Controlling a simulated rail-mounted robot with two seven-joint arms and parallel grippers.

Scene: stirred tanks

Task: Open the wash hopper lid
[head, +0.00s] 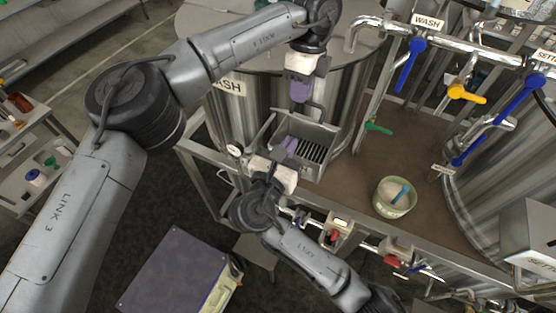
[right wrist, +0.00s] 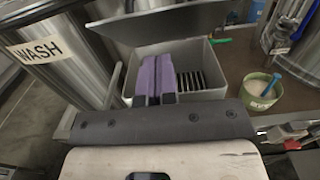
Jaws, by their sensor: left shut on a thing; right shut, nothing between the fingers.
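The wash hopper (head: 318,170) is a grey metal box in front of the tank labelled WASH. Its lid (head: 312,128) is raised at the back, so the opening and a dark slotted grate (head: 312,153) show. The lid (right wrist: 165,24) and hopper (right wrist: 205,95) also show in the right wrist view. My left gripper (head: 300,98) is shut at the raised lid, apparently on its handle, which is mostly hidden by the purple fingers. My right gripper (head: 289,145) is shut and empty, its purple fingers (right wrist: 155,75) over the hopper opening beside the grate. Their depth is unclear.
A green tub (head: 394,197) with a blue scoop stands on the brown deck to the right. Pipes with blue (head: 410,62), yellow (head: 466,94) and green (head: 378,129) valve handles rise behind it. Deck around the tub is clear.

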